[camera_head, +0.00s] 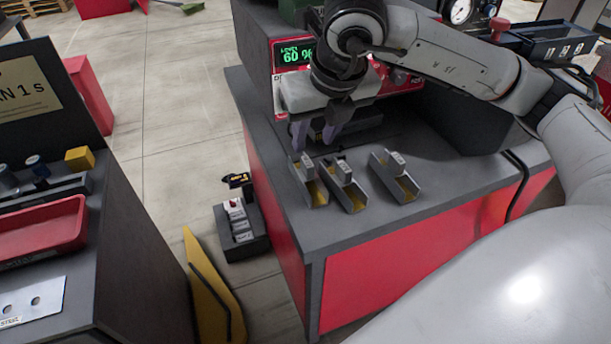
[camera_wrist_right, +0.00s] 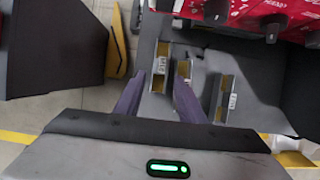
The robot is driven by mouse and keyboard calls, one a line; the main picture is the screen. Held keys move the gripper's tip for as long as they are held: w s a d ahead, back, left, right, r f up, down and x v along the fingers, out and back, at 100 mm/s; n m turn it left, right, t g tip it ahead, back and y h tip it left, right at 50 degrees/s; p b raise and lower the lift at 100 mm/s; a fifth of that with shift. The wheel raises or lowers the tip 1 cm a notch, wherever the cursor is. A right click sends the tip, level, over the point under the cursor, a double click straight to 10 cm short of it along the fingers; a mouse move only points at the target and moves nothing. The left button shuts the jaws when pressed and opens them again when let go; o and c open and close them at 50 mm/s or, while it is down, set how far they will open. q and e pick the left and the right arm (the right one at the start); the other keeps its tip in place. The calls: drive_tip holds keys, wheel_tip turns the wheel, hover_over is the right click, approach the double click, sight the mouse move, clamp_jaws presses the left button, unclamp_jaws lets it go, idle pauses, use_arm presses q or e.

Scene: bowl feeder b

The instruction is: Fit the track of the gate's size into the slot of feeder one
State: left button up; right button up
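Three short grey tracks with yellow-lined channels lie side by side on the dark worktop: a left one (camera_head: 318,194), a middle one (camera_head: 352,200) and a right one (camera_head: 406,188). My right gripper (camera_head: 315,143) hangs just behind the left and middle tracks, fingers pointing down. In the right wrist view its fingers (camera_wrist_right: 160,82) are spread and nothing is held between them. The red-fronted feeder (camera_head: 292,55) with a green "60 %" display stands behind, partly covered by my right arm. Its slot and gate cannot be made out. My left gripper is out of view.
A dark bench with a red tray (camera_head: 45,232) stands at left. A dark box of small items (camera_head: 242,236) and a yellow panel (camera_head: 212,290) are between the benches. A black cable (camera_head: 518,180) crosses the worktop at right. The worktop's front strip is clear.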

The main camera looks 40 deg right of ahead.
sight(308, 163)
drive_tip(key=x, duration=1)
drive_tip(key=shift+s+d+p, duration=0.15)
drive_tip(key=shift+d+p, duration=0.05)
drive_tip(key=shift+p, duration=0.2)
clamp_jaws()
